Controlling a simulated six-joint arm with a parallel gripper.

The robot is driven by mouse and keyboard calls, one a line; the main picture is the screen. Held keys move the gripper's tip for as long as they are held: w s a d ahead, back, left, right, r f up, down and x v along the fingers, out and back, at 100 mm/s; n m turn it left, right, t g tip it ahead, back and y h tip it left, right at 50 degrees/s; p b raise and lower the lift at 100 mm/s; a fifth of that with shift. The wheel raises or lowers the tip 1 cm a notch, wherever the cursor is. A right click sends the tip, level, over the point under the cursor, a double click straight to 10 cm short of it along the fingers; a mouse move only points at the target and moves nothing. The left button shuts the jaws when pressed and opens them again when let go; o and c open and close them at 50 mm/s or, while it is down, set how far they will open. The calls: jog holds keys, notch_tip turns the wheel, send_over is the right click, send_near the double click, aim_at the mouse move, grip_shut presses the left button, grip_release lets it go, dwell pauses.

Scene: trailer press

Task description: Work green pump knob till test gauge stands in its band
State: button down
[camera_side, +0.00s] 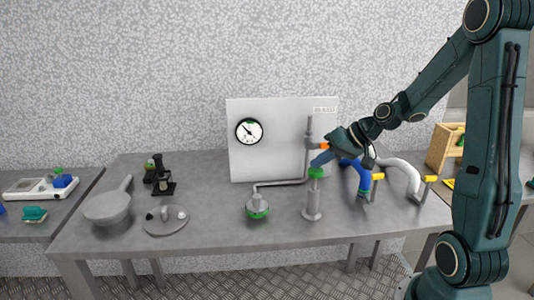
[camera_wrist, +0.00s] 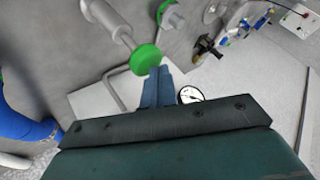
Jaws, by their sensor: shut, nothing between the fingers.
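The green pump knob (camera_side: 317,172) tops an upright grey pump (camera_side: 311,203) on the bench. In the wrist view the knob (camera_wrist: 145,60) is a green disc on the pump's rod. My gripper (camera_side: 319,160) is shut and empty, its blue fingers just above the knob; I cannot tell whether they touch it. In the wrist view the fingertips (camera_wrist: 158,74) overlap the knob's edge. The round test gauge (camera_side: 249,131) is on the white panel, with a green mark near its top. Its dark needle points to the upper left; its exact reading is too small to tell.
The white panel (camera_side: 275,160) stands behind the pump. A grey fitting with a green ring (camera_side: 258,210) is to its left, with a pipe. Blue and white hoses (camera_side: 400,170) lie to its right. A pan (camera_side: 108,207) and round lid (camera_side: 166,220) sit at the left.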

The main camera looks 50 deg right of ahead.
aim_at(320, 170)
jog(key=shift+f, duration=1.5)
dwell(1.9)
jog(key=shift+r, duration=2.45)
jog(key=shift+r, duration=0.2)
jog(key=shift+r, duration=2.8)
jog(key=shift+a, duration=0.1)
jog(key=s+a+r+n+g+h, duration=0.1)
jog(key=s+a+n, duration=0.15)
jog(key=a, duration=0.25)
jog(key=s+a+r+n+g, duration=0.1)
jog(key=s+a, duration=0.3)
jog(key=a, duration=0.2)
jog(key=s+a+n+g+h, duration=0.1)
jog(key=s+a, duration=0.3)
jog(key=s, duration=0.8)
jog(key=shift+f+h, duration=0.25)
jog(key=shift+h, duration=0.35)
